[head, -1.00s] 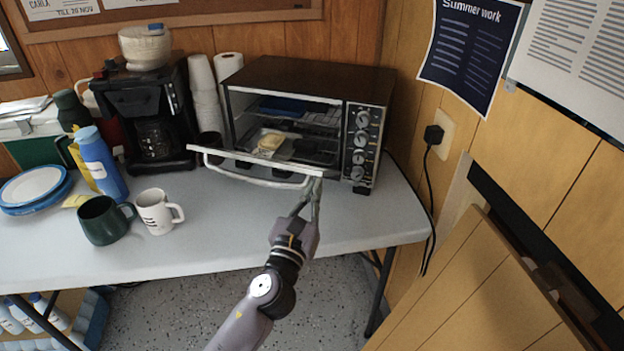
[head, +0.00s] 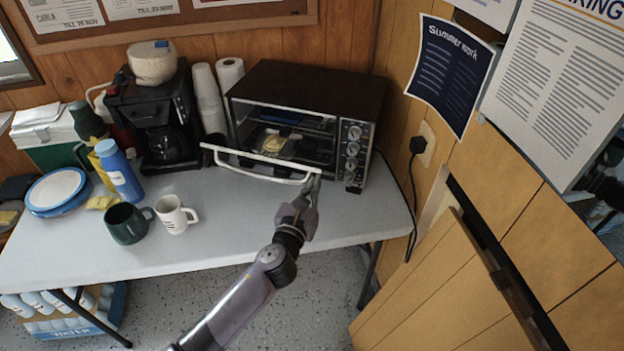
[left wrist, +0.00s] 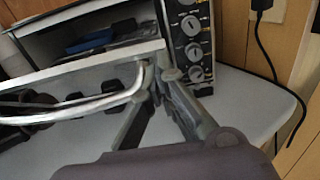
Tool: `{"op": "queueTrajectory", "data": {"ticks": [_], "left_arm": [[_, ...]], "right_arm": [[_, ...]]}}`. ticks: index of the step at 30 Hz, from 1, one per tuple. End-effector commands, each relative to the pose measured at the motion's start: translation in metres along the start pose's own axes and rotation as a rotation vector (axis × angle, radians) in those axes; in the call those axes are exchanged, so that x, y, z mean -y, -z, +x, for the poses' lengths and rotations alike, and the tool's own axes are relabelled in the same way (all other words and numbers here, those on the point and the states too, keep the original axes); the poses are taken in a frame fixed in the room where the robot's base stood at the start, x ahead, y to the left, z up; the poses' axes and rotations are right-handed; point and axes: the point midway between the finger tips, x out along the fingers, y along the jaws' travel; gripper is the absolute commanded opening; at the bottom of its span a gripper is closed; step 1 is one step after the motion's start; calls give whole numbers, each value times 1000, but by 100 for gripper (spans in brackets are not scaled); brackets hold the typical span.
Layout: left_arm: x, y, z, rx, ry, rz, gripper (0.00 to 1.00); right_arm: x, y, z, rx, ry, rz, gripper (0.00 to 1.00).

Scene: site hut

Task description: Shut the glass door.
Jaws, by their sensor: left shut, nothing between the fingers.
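The toaster oven (head: 310,84) stands on the table with its glass door (head: 228,149) partly open. The door leans out at a slant from the oven front, with its bar handle (head: 262,178) facing me. Its top edge and the handle (left wrist: 85,106) also show in the left wrist view. My left gripper (head: 313,180) is shut and empty at the right end of the door, its fingertips (left wrist: 157,76) close by the handle's end. I cannot tell whether they touch it. Food on a tray (head: 270,146) shows inside the oven. My right gripper is not in view.
A coffee maker (head: 160,115) and stacked cups (head: 208,98) stand left of the oven. A green mug (head: 127,224), a white mug (head: 174,214) and a blue bottle (head: 119,172) stand further left. The wooden wall with a black plug (head: 417,144) is close on the right.

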Motion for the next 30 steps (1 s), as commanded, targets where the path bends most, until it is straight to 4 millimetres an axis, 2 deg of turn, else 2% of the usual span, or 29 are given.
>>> {"op": "queueTrajectory", "data": {"ticks": [1, 15, 23, 30], "left_arm": [[0, -10, 2, -11, -1, 1, 0], [-1, -33, 20, -126, -1, 2, 0], [-1, -45, 38, -140, -2, 3, 0], [-1, -69, 74, -138, -2, 3, 0]], "right_arm": [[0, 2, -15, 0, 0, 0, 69], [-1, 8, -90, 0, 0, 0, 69], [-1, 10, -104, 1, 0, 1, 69], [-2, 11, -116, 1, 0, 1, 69]]}}
